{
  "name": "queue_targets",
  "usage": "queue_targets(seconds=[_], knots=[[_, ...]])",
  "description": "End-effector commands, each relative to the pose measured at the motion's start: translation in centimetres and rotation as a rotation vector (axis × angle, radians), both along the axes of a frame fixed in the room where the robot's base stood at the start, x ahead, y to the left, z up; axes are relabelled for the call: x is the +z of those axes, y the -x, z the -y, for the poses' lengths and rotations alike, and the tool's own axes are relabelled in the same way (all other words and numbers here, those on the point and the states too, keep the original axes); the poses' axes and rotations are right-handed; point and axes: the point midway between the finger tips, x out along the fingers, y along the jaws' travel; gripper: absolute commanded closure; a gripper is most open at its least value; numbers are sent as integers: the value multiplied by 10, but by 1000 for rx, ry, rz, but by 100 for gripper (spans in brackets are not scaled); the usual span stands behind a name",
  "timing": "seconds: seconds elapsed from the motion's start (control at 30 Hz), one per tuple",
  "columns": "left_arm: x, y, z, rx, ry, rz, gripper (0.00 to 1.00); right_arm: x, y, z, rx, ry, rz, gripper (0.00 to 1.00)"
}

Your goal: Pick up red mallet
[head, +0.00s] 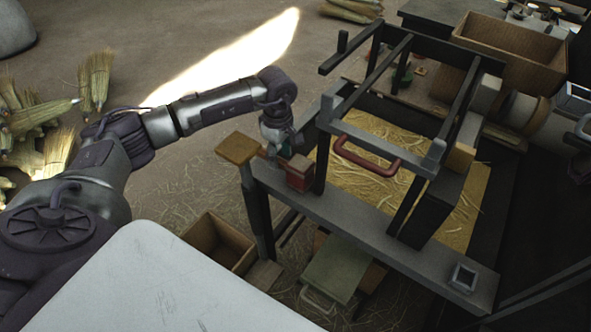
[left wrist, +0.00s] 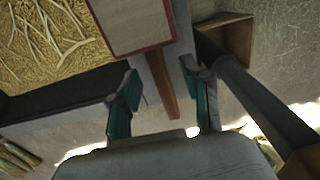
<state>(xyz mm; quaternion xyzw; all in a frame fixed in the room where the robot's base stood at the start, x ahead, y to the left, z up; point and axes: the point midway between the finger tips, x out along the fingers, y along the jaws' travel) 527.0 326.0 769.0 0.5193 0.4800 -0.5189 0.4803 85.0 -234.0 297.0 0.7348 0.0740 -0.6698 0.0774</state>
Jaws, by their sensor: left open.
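The red mallet (head: 300,174) lies on the near left end of the grey bench beam, its blocky red head beside a black post. In the left wrist view its head (left wrist: 130,24) shows a pale face with a red edge, and a brown wooden handle (left wrist: 160,84) extends from it toward my gripper. My left gripper (head: 279,150) is just left of and behind the head. In the left wrist view the left gripper (left wrist: 162,90) is open, with its green-padded fingers apart on either side of the handle. My right gripper is not in view.
A wooden pad (head: 237,148) on a dark post stands close left of my gripper. The black winding frame (head: 388,165) with a red handle (head: 366,158) rises to the right over straw. An open wooden box (head: 219,242) sits below on the floor. Straw bundles (head: 96,80) lie left.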

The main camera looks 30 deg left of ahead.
Motion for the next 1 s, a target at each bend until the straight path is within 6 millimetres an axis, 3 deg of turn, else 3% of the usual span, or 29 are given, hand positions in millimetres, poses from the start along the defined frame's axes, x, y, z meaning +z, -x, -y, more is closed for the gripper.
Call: queue_targets(seconds=[0.2, 0.47, 0.77, 1.0], knots=[[-27, -1, 2, -1, 0, -1, 52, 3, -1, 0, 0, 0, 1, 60], [-30, -1, 2, -1, 0, 0, 52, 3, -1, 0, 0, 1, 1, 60], [-30, -1, 2, -1, 0, 0, 100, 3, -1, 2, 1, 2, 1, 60], [-29, -1, 2, 0, 1, 2, 100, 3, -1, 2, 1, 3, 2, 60]])
